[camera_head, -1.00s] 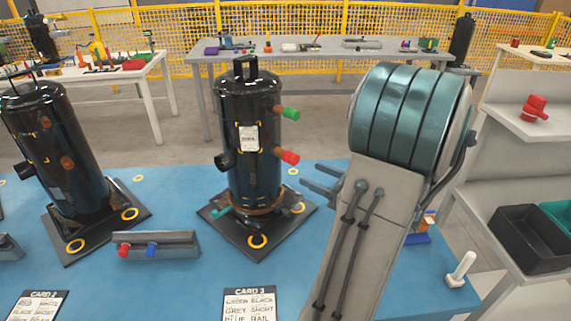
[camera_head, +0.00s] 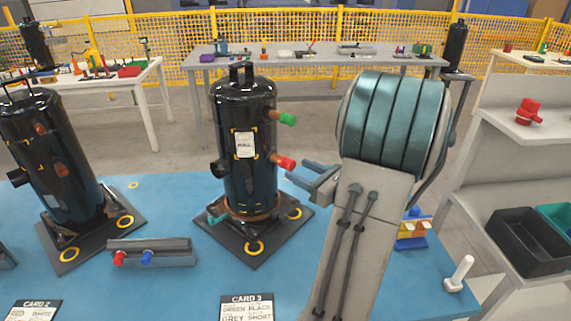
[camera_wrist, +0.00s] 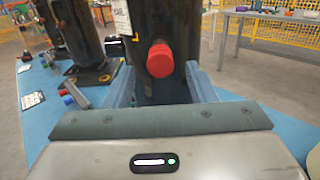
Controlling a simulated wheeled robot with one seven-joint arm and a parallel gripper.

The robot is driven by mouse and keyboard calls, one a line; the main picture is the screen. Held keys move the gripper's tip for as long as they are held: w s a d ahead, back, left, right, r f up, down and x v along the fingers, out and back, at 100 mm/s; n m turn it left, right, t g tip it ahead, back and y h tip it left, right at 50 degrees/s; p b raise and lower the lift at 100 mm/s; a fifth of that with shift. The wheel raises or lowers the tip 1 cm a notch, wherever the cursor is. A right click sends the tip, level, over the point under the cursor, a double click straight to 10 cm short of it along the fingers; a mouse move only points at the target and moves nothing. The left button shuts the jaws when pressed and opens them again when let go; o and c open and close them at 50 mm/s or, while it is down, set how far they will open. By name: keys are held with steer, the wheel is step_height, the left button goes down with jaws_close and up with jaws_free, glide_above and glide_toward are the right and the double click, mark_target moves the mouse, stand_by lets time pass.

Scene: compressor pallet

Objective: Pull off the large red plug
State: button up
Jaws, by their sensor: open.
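A black compressor (camera_head: 246,150) stands upright on a dark square base plate on the blue table. A large red plug (camera_head: 285,163) caps a stub on its right side, below a green plug (camera_head: 288,118). In the wrist view the red plug (camera_wrist: 160,60) faces the camera, near the middle, between the two blue-grey fingers. My gripper (camera_head: 300,172) is open, its fingertips close to the red plug at its right. In the wrist view my gripper (camera_wrist: 160,78) has a finger on each side of the plug, with gaps. I cannot tell whether either finger touches it.
A grey rail (camera_head: 152,252) with small red and blue plugs lies left of the compressor. Another black compressor (camera_head: 48,155) stands at the left. A shelf at the right holds a red part (camera_head: 530,110) and a black bin (camera_head: 528,240).

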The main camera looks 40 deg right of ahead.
mark_target(293, 167)
steer(key=shift+x, duration=1.75)
jaws_close()
steer(key=shift+s+d, duration=0.1)
steer(key=shift+s, duration=0.05)
steer(key=shift+v, duration=2.85)
